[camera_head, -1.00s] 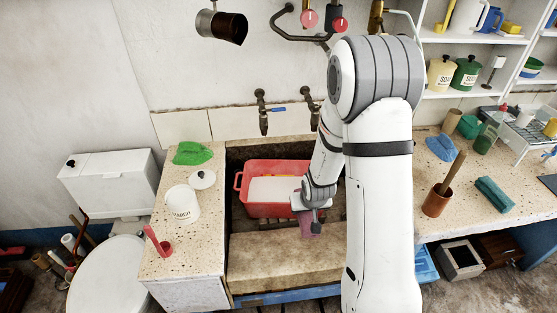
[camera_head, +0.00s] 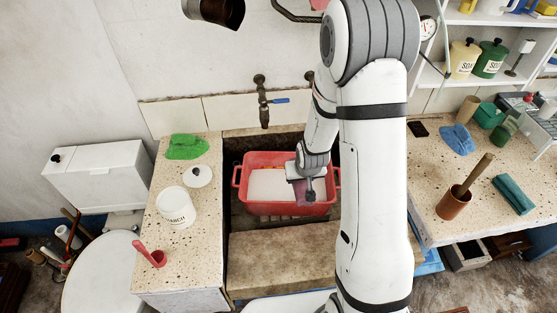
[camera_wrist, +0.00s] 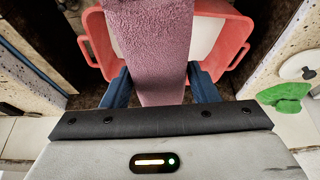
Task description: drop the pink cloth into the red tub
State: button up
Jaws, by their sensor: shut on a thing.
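The pink cloth (camera_wrist: 154,50) hangs between the two dark blue fingers of my gripper (camera_wrist: 158,88) in the wrist view. My gripper is shut on it. In the head view my gripper (camera_head: 308,190) is over the right part of the red tub, and the cloth (camera_head: 303,191) shows as a small pinkish patch below it. The red tub (camera_head: 290,208) sits in the stone trough and has a white surface inside. In the wrist view the tub (camera_wrist: 238,28) lies beyond and below the cloth, which covers its middle. I cannot tell whether the cloth touches the tub.
A tap with a blue lever (camera_head: 264,100) is on the wall above the trough. The left counter holds a green cloth (camera_head: 187,147), a white starch pot (camera_head: 176,207) and a red scoop (camera_head: 153,256). The right counter holds a brown pot (camera_head: 453,202) and a teal cloth (camera_head: 514,195).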

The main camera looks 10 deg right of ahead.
jog(key=w+f+b, duration=0.1)
jog(key=w+b, duration=0.1)
jog(key=w+f+b, duration=0.1)
jog(key=f+b, duration=0.1)
jog(key=b, duration=0.1)
jog(key=w+f+b, duration=0.2)
jog(key=shift+w+d+f+b, duration=0.1)
jog(key=shift+w+d+b, duration=0.15)
jog(key=shift+w+b, duration=0.15)
jog(key=w+f+b, duration=1)
jog(key=b, duration=0.6)
jog(key=shift+w+a+f, duration=0.15)
jog(key=shift+w+f, duration=0.05)
jog(key=shift+w, duration=0.1)
jog(key=o, duration=1.1)
jog(key=shift+o, duration=0.2)
jog(key=v, duration=0.8)
